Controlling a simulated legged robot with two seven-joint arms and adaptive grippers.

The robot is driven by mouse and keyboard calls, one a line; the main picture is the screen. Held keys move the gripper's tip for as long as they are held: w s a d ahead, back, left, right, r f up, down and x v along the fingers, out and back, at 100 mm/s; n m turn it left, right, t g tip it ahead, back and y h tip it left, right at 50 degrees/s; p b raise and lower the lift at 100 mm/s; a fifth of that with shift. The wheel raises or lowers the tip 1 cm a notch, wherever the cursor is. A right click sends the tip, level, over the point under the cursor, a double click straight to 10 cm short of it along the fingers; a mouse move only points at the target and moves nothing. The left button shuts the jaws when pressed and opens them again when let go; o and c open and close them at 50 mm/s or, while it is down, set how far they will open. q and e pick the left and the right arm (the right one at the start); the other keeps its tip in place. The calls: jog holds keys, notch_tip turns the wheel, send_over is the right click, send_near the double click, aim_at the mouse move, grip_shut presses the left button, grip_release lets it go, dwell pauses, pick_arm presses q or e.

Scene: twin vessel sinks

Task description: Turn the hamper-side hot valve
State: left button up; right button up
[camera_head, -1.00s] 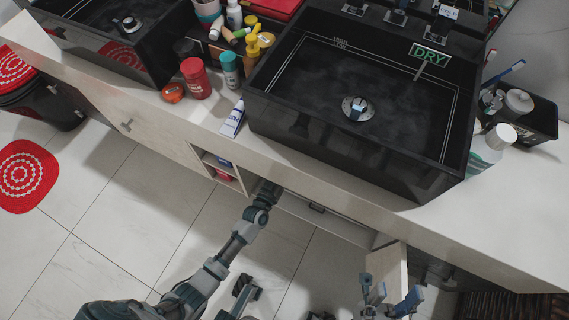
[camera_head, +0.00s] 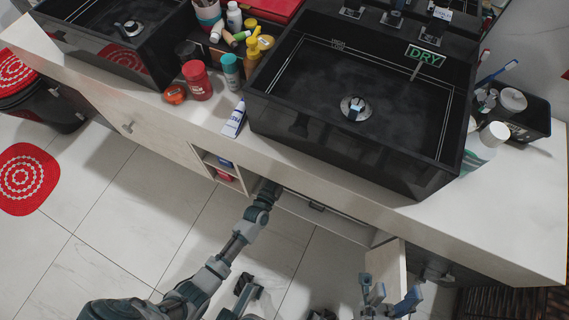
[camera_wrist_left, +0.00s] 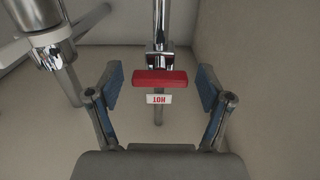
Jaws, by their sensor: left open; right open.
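The hot valve shows in the left wrist view as a red bar handle (camera_wrist_left: 160,78) on a chrome pipe, with a white tag (camera_wrist_left: 159,99) reading HOT, upside down, just below it. My left gripper (camera_wrist_left: 160,88) is open, with one blue-padded finger on each side of the handle and gaps between. In the head view my left arm reaches under the counter, and its gripper is hidden there. My right gripper (camera_head: 389,292) is open and empty in front of the open cabinet door (camera_head: 387,267). The hamper (camera_head: 510,302), dark wicker, shows at the bottom right.
In the left wrist view another chrome pipe fitting (camera_wrist_left: 52,55) stands at the left, and a beige wall (camera_wrist_left: 270,70) is close at the right. Above the cabinet, the counter (camera_head: 500,215) carries a black sink (camera_head: 330,160), bottles and a tray.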

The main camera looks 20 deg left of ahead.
pick_arm(q)
jog(key=s, duration=1.1)
jog(key=shift+s+a, duration=0.2)
jog(key=shift+s, duration=0.15)
